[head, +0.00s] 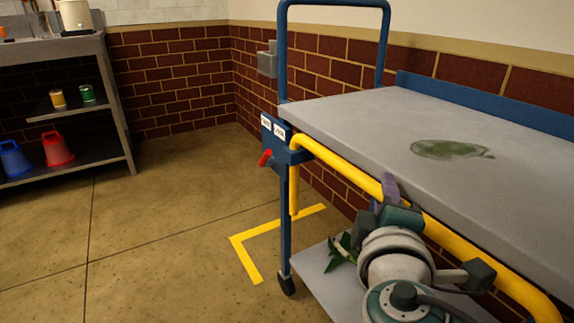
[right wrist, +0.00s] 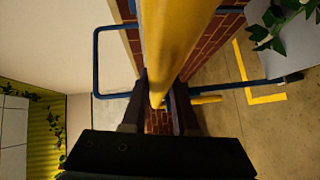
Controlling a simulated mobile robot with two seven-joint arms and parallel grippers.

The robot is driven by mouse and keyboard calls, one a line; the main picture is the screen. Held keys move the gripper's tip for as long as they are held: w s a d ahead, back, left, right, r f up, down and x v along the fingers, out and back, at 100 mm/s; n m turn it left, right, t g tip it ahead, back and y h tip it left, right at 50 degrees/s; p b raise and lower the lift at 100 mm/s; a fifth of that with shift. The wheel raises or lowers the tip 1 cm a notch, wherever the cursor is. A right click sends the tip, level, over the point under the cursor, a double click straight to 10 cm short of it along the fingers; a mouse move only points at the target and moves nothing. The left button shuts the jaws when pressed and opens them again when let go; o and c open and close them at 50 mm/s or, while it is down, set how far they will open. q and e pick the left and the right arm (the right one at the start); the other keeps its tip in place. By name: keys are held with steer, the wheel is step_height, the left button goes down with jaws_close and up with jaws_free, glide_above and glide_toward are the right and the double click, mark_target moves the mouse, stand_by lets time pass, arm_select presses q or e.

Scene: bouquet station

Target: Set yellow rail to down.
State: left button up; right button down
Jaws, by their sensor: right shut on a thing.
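The yellow rail (head: 345,165) runs along the near side of the cart's grey top, just below its edge. A yellow end piece hangs down from it at the blue corner bracket. My right gripper (head: 388,196) is shut on the rail around the middle of its visible length. In the right wrist view the rail (right wrist: 176,35) passes between the two dark fingers (right wrist: 158,103). A red lever (head: 265,158) sticks out of the blue bracket, below two small white labels too small to read. My left gripper is not in view.
The cart top (head: 345,110) holds a flat green stain (head: 448,149). Green leaves (head: 341,250) lie on the lower shelf (head: 318,270), beside my arm. A yellow L-shaped mark (head: 245,258) is on the floor. Shelving with buckets (head: 57,149) stands left. The floor between is clear.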

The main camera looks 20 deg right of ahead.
steer(key=shift+s+f, duration=0.15)
steer(key=shift+f, duration=0.25)
steer(key=c, duration=1.1)
jaws_free()
steer(key=o, duration=0.4)
steer(key=shift+r, duration=0.1)
steer(key=p+v, duration=0.1)
steer(key=v, duration=0.8)
steer(key=shift+s+a+r+p, duration=0.15)
steer(key=shift+s+a+p, duration=0.15)
steer(key=shift+p, duration=0.1)
steer(key=shift+w, duration=0.1)
